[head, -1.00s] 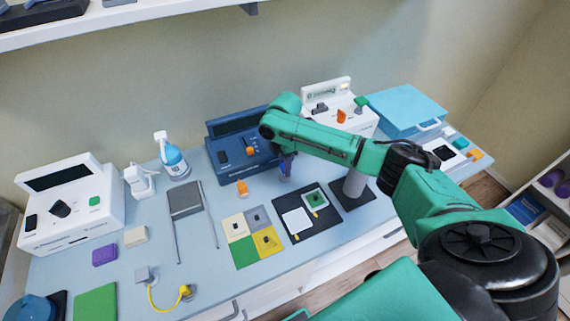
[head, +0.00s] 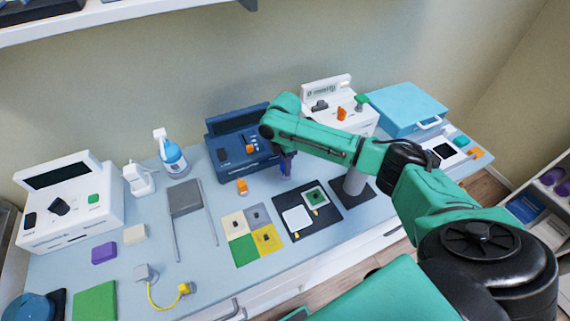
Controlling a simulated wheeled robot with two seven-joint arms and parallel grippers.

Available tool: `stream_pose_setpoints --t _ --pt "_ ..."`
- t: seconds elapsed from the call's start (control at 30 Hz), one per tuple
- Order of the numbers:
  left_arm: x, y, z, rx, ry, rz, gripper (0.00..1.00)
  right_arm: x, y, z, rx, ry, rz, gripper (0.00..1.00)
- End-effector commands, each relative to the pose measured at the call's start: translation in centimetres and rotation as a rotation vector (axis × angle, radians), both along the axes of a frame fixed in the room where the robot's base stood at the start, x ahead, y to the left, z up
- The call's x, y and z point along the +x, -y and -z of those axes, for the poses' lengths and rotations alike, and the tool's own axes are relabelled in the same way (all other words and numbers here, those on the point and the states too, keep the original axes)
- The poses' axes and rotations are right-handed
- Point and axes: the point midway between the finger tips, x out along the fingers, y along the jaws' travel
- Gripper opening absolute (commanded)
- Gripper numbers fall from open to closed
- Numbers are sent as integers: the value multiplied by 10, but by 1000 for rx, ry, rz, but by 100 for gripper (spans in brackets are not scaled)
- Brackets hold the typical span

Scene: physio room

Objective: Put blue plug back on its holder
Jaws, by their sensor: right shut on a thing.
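My right arm reaches in from the right, and its gripper (head: 287,172) points down at the worktop in front of the dark blue device. The gripper is small here and partly hidden by the forearm. It is shut on a small blue-purple piece, which looks like the blue plug (head: 287,160). The dark blue device (head: 222,142) stands just behind and left of the gripper, with an orange knob on its front. I cannot tell which part is the plug's holder. My left gripper is not in view.
An orange-topped plug (head: 242,187) stands left of the gripper. Colored square pads (head: 245,252) and a black tray (head: 290,222) lie in front. A grey cylinder (head: 354,181) stands right. White devices (head: 70,207) and a blue case (head: 405,108) flank the worktop.

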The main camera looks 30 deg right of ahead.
Motion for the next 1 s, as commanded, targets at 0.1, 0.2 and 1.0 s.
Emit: stream_pose_setpoints --t 0.1,0.2,1.0 --pt "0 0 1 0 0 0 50 0 0 2 0 0 0 0" --pt "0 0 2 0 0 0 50 0 0 4 0 0 0 0" --pt "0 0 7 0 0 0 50 0 0 15 0 0 0 0"
